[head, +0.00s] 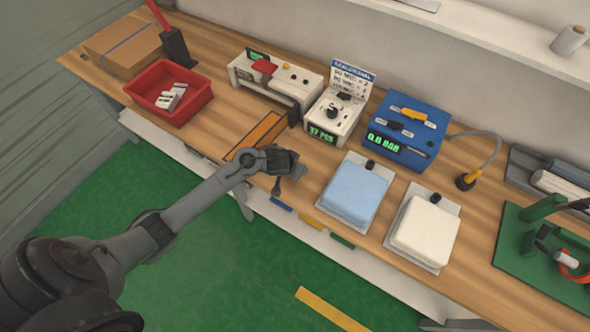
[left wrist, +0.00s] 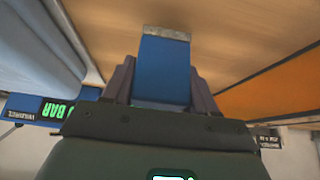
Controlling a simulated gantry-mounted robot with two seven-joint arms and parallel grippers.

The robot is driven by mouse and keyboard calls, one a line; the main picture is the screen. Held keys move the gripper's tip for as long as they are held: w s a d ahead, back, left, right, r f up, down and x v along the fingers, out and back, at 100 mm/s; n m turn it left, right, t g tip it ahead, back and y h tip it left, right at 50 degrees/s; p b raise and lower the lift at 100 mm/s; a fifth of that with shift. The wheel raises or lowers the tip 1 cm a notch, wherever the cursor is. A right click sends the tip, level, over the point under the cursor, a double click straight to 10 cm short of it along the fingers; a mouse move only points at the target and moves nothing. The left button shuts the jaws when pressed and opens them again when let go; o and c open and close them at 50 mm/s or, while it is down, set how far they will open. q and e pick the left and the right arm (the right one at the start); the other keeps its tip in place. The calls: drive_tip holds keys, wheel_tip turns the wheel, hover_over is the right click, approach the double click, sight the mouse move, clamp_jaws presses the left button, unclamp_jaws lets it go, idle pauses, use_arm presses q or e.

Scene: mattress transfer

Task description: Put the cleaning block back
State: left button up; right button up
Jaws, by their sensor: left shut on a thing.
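My left gripper (head: 287,166) is above the front part of the wooden bench, between the orange-marked strip and the blue pad. In the left wrist view my left gripper (left wrist: 160,85) is shut on a blue block (left wrist: 163,72) with a pale grey end, which I take as the cleaning block. The block sits between the two dark fingers and its grey end points away from the palm. In the head view the block is mostly hidden by the gripper. My right gripper is in neither view.
The blue pad (head: 355,192) and white pad (head: 425,233) lie right. Behind stand a white dial box (head: 332,116), a white machine (head: 275,78) and a blue gauge box (head: 408,129). A red bin (head: 155,110) stands far left.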

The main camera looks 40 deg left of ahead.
use_arm(q)
drive_tip(key=shift+f, duration=0.75)
drive_tip(key=shift+f, duration=0.15)
drive_tip(key=o, duration=1.2)
drive_tip(key=shift+c, duration=0.2)
